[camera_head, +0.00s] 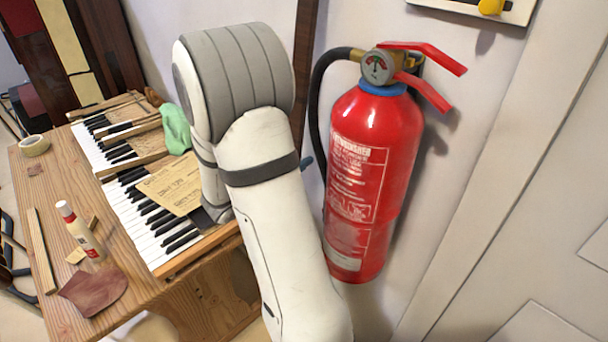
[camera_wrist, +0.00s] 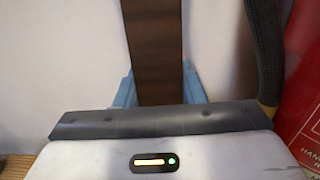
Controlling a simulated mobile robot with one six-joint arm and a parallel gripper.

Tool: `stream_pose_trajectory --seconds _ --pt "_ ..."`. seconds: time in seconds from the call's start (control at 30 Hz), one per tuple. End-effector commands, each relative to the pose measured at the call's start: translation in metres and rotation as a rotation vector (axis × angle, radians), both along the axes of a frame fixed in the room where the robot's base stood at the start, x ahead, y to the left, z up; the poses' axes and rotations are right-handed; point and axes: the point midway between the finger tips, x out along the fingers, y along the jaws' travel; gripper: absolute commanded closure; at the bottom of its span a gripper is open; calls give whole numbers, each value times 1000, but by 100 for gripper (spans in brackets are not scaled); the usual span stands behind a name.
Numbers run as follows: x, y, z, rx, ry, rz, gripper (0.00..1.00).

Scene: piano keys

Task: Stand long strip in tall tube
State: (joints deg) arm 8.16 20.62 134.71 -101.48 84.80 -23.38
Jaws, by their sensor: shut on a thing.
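A long dark brown strip (camera_head: 304,70) stands nearly upright in front of the wall in the head view, partly behind my arm. In the wrist view the strip (camera_wrist: 152,45) runs up between the blue fingers of my gripper (camera_wrist: 160,86), which is shut on it. The strip's lower end is hidden by the gripper body and its top is out of frame. In the head view my arm hides most of the gripper. I cannot make out the tall tube in either view.
A red fire extinguisher (camera_head: 370,165) with a black hose hangs on the wall close to the right of the strip. At left, a wooden bench (camera_head: 125,290) bears a piano keyboard (camera_head: 160,235), a glue bottle (camera_head: 80,230), a tape roll (camera_head: 34,145) and a pale strip (camera_head: 41,250).

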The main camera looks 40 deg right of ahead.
Motion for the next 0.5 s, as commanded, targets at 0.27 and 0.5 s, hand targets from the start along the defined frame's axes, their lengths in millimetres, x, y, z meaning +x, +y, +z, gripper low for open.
stream_pose_trajectory --seconds 0.27,0.5 --pt "2 -23 1 -2 -1 -1 100" --pt "2 -22 -18 0 2 1 100"
